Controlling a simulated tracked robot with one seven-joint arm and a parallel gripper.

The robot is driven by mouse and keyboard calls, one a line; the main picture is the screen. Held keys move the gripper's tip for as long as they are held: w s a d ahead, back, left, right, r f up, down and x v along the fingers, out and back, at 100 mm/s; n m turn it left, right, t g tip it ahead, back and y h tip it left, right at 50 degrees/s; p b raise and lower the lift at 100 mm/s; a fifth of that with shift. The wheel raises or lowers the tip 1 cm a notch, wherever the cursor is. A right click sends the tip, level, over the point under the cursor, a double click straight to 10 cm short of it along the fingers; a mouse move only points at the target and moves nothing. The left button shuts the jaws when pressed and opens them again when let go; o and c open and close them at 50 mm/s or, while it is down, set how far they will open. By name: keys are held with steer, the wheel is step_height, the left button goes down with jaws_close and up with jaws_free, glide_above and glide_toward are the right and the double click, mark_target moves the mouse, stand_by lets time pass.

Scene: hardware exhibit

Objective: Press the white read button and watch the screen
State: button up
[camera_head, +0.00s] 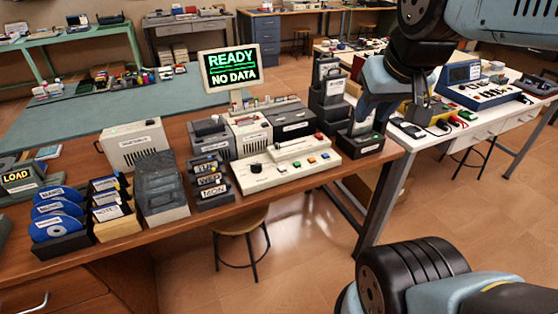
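A pale control panel (262,184) lies near the front edge of the brown wooden table. The screen (231,68) stands behind and shows "READY" and "NO DATA" in green. My gripper (396,108) hangs at the upper right, right of the panel and apart from it. Its fingertips are dark and unclear.
Blue discs (54,228) and a small "LOAD" display (17,177) are at the left. Grey boxes (160,185) and labelled black blocks (211,185) stand left of the panel. A black tray (361,145) stands to its right. A white table (490,124) is farther right.

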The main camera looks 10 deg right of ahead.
jaws_close()
stand_by(1.4)
